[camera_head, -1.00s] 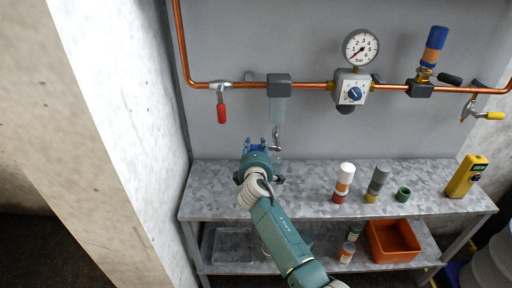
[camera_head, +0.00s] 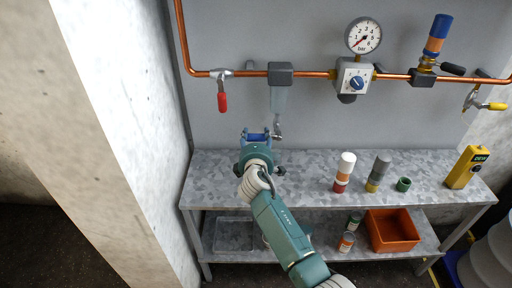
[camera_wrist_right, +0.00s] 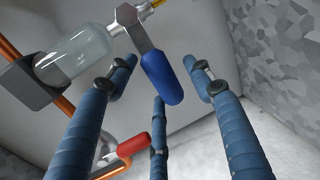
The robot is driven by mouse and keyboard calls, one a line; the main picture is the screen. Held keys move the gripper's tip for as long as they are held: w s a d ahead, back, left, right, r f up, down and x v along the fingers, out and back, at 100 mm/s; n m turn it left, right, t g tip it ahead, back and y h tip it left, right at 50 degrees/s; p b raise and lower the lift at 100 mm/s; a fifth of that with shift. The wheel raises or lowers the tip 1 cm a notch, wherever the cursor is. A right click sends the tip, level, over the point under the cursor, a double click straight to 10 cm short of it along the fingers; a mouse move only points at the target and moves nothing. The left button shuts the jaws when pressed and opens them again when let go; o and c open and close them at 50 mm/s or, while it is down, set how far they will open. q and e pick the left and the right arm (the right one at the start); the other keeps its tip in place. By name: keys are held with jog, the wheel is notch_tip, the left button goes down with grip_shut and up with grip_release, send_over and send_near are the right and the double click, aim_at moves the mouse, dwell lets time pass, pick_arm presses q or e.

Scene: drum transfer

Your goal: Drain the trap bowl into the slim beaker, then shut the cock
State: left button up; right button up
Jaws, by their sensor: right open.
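The trap bowl (camera_head: 279,100) is a clear cylinder under a grey block on the copper pipe; it looks empty in the right wrist view (camera_wrist_right: 78,55). Its metal drain cock (camera_head: 278,131) hangs below, with a blue lever (camera_wrist_right: 162,78) plain in the right wrist view. My right gripper (camera_head: 257,134) is just left of the cock in the head view. Its blue fingers are open around the lever's outline in the right wrist view; no grip shows. I cannot make out the slim beaker; my arm covers part of the bench. My left gripper is out of view.
A red-handled valve (camera_head: 222,100) hangs left of the bowl, a regulator with gauge (camera_head: 354,80) right. The metal bench (camera_head: 230,170) carries bottles, a green cup (camera_head: 404,184) and a yellow meter (camera_head: 466,167). An orange bin (camera_head: 393,230) is on the lower shelf.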

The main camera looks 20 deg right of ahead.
jog(key=v, duration=1.1)
